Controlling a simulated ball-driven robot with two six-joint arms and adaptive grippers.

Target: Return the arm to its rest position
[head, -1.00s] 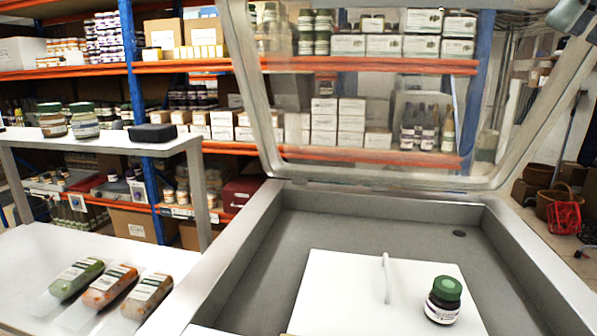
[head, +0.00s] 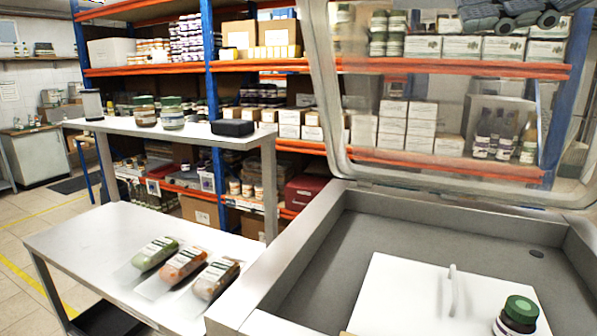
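A part of my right arm's gripper (head: 512,14) shows at the top right edge, raised in front of the open clear lid. It is dark grey and cut off by the frame, and I cannot tell whether its fingers are open or shut. No object is seen in it. My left gripper is not in view. A jar with a green lid (head: 517,314) stands on a white panel (head: 400,290) with a white handle (head: 452,290), inside the open grey chest (head: 345,240). The jar is partly cut off at the bottom.
Three bagged jars or bottles, green (head: 155,253), orange (head: 183,264) and brown (head: 215,279), lie on a white table (head: 90,235). The chest's clear lid (head: 340,120) stands open. Floor is free at left.

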